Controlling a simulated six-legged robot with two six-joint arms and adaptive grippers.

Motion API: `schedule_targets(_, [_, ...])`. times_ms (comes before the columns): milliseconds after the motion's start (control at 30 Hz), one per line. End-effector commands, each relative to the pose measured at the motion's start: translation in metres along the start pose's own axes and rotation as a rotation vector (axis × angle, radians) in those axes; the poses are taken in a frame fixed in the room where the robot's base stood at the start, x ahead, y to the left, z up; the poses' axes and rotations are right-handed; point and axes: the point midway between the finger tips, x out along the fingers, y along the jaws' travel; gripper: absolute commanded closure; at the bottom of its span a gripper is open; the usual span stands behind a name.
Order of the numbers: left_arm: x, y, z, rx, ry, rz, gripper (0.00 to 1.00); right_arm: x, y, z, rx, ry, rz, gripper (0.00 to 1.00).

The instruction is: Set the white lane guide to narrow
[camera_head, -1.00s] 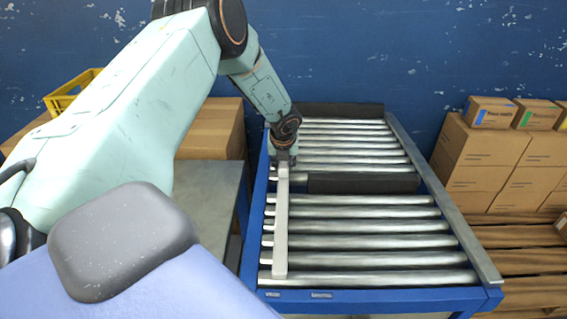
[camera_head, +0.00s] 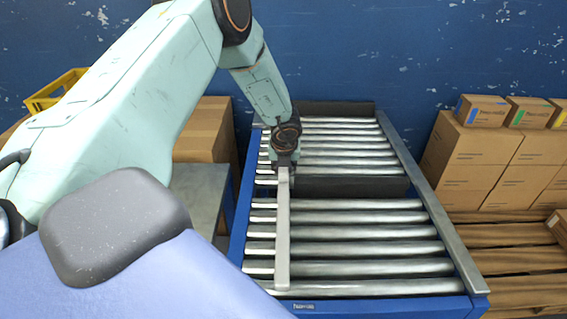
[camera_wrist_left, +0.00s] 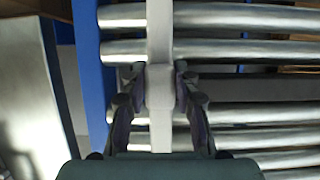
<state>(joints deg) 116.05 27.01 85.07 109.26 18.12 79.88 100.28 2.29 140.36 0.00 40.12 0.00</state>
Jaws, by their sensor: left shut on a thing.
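The white lane guide (camera_head: 283,235) is a long pale bar lying front to back over the left part of the roller bed. It also runs up the middle of the left wrist view (camera_wrist_left: 159,35). My left gripper (camera_head: 284,168) is at the bar's far end. In the left wrist view its two fingers (camera_wrist_left: 160,85) are shut on the guide's block from both sides. The guide's near end is over the front roller, a little left of a small label (camera_head: 303,307) on the blue front rail, too small to read. My right gripper is out of view.
A dark crossbar (camera_head: 350,187) spans the rollers right of my gripper. A grey side rail (camera_head: 432,205) bounds the bed on the right, with bare rollers between. Cartons (camera_head: 480,165) stand further right. A grey table (camera_head: 203,185) is at left.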

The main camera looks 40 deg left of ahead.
Motion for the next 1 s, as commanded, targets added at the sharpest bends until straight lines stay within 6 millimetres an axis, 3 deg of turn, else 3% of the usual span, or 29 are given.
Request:
schedule_targets(300, [-0.003, -0.0033, -0.0011, 0.002, -0.008, -0.018, 1.0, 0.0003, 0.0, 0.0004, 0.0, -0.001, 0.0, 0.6])
schedule_targets(333, [-0.0031, -0.0033, -0.0011, 0.002, -0.008, -0.018, 0.7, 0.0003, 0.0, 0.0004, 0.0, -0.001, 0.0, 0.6])
schedule_targets(600, [-0.0027, -0.0024, -0.0008, 0.001, -0.007, -0.014, 0.47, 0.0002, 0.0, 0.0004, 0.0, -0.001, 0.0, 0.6])
schedule_targets(1000, [-0.0088, -0.0037, 0.0014, 0.0, -0.006, -0.013, 0.47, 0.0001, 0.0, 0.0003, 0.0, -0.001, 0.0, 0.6])
